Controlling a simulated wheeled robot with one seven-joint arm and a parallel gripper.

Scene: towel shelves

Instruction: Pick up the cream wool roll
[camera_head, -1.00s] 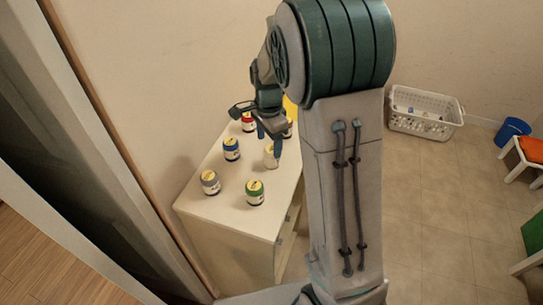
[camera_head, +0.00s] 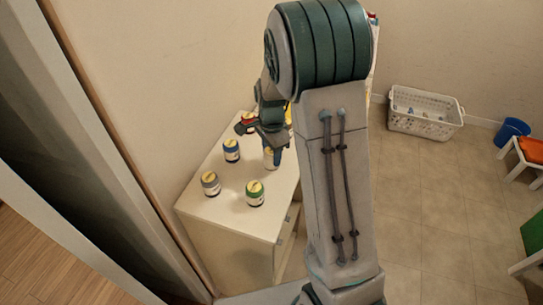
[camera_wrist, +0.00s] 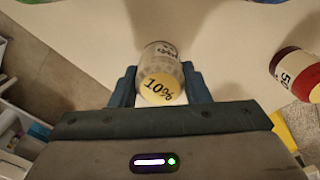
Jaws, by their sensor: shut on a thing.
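The cream wool roll (camera_head: 269,161) is a small pale cylinder with a yellow top, on or just over the white cabinet (camera_head: 225,207). In the head view my gripper (camera_head: 273,148) hides the roll's upper part. I cannot tell whether the roll is clear of the surface.
Blue (camera_head: 232,151), grey (camera_head: 211,184) and green (camera_head: 255,193) rolls stand nearby. A red one (camera_head: 246,121) is behind my gripper and also in the wrist view (camera_wrist: 292,68). A wall borders the cabinet's left. A white basket (camera_head: 425,113) stands on open floor.

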